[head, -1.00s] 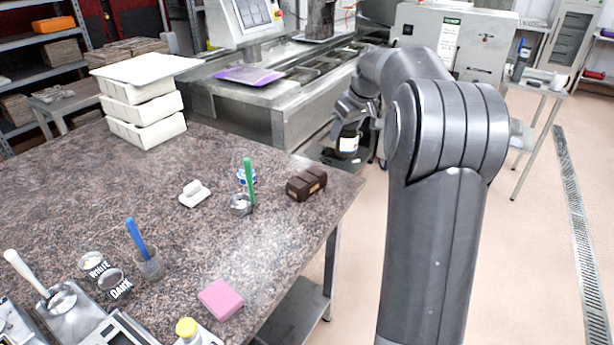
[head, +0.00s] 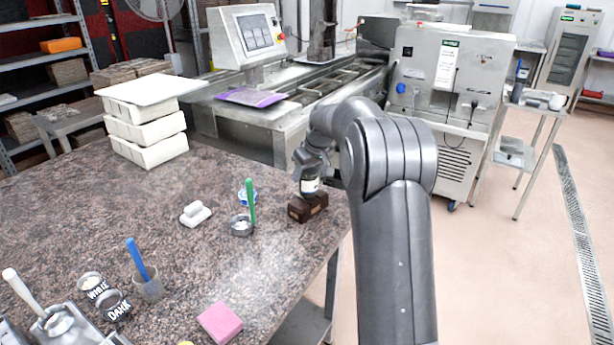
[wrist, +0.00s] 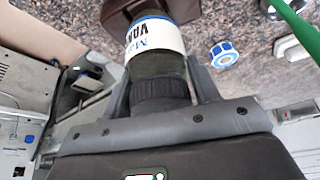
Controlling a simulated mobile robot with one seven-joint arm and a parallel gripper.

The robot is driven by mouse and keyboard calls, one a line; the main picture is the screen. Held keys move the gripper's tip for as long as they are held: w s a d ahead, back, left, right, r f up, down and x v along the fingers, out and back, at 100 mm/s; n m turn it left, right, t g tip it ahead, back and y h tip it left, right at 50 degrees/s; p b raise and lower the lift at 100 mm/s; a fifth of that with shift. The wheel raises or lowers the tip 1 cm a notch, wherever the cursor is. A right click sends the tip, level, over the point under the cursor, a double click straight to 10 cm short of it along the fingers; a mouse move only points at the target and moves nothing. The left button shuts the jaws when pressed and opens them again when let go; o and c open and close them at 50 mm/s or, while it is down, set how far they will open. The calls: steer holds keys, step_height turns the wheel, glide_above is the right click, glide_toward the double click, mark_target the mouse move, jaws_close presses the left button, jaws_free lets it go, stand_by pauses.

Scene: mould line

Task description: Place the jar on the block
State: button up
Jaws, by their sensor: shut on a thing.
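The jar (head: 311,187) is small and dark with a white label. My gripper (head: 311,172) is shut on it, with the fingers at both sides near its dark ribbed lid in the wrist view (wrist: 160,88). The jar is about upright. The dark brown block (head: 307,208) lies on the speckled table near its right edge. The jar is over the block in the head view; its base overlaps the block (wrist: 117,14) in the wrist view. I cannot tell whether they touch. My gripper hides part of the jar.
A metal cup (head: 241,226) with a green-handled tool (head: 250,200) and a blue-white lid-like piece (wrist: 223,54) stand left of the block. A white scraper-like piece (head: 195,213) and a pink block (head: 220,322) lie on the table (head: 90,215). A machine (head: 270,125) stands behind.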

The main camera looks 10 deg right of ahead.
steer(key=shift+f, duration=0.6)
steer(key=shift+f, duration=0.15)
steer(key=o, duration=1.1)
steer(key=shift+o, duration=0.2)
steer(key=v, duration=1.2)
steer(key=shift+s, duration=0.2)
